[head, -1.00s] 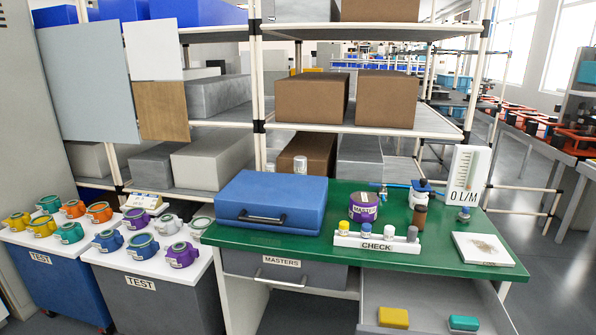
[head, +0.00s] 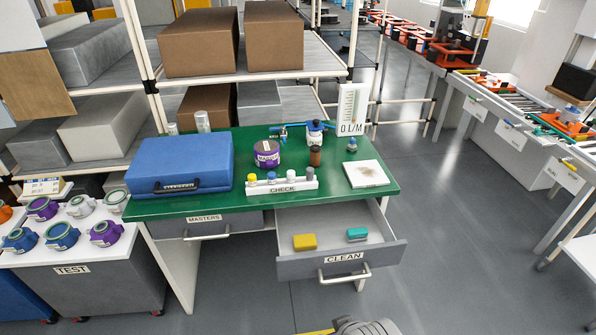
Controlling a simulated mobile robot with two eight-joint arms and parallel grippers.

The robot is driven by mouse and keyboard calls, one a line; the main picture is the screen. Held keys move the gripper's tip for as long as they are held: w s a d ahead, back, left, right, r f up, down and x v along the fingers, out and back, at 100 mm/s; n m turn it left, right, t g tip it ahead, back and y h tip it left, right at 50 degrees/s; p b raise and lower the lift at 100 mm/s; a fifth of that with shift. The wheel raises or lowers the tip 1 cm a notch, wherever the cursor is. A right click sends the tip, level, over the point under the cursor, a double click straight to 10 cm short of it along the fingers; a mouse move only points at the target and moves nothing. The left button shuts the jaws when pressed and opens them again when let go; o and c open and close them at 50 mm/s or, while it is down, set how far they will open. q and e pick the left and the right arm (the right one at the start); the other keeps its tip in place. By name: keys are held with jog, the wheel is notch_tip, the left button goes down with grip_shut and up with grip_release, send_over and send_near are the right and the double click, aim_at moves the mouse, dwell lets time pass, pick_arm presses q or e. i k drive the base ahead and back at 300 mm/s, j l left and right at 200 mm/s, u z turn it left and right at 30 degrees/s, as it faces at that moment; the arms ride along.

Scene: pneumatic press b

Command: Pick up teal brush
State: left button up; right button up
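The teal brush (head: 357,234) is a small teal block with a paler lower part. It lies in the open grey drawer labelled CLEAN (head: 343,258), to the right of a yellow block (head: 305,241) and apart from it. Nothing covers the brush. Neither of my grippers can be made out; only a grey rounded part, seemingly of my own body, shows at the bottom edge, well below the drawer.
Above the drawer is a green bench top (head: 225,207) with a blue case (head: 180,164), a purple container (head: 266,154), a white CHECK rack (head: 283,186) and a white pad (head: 366,174). The shut MASTERS drawer (head: 205,226) is at left. Floor right of the bench is clear.

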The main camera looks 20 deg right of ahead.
aim_at(359, 233)
jog(key=z, duration=1.2)
